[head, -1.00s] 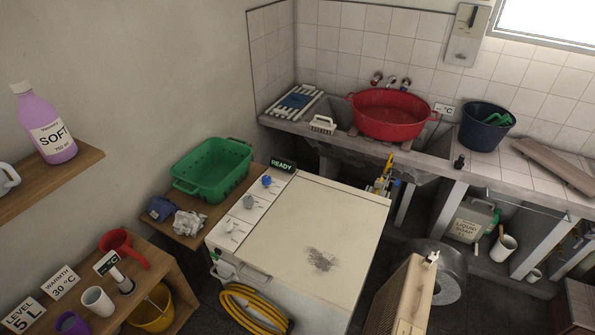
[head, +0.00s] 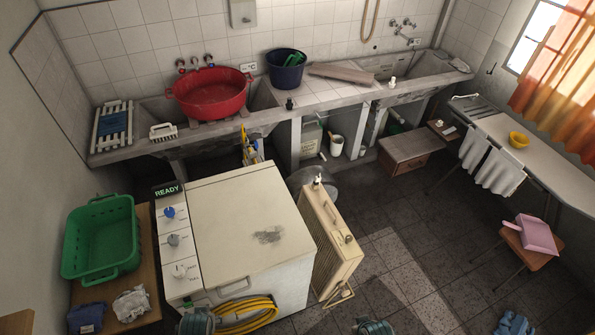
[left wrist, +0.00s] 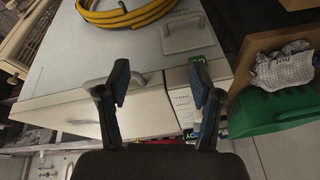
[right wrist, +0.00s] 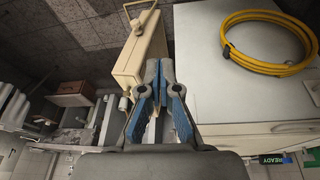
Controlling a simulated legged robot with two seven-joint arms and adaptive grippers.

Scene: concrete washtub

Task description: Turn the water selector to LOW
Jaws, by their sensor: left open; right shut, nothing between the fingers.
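The white washing machine (head: 255,225) stands at the lower middle of the head view. Its control panel (head: 167,191) runs along the left of its top, with a blue knob (head: 169,212), a grey knob (head: 174,240) and a white knob (head: 180,271). Their labels are too small to read, so I cannot tell which knob is the water selector or its setting. My left gripper (left wrist: 159,82) is open and empty, with the machine and part of its panel (left wrist: 183,102) beyond it. My right gripper (right wrist: 158,66) is shut and empty, apart from the machine.
A yellow hose (head: 243,314) lies at the machine's front. A beige heater-like panel (head: 328,235) stands close on its right. A green basket (head: 101,237) sits on the wooden stand at left. The concrete washtub (head: 265,118) runs behind.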

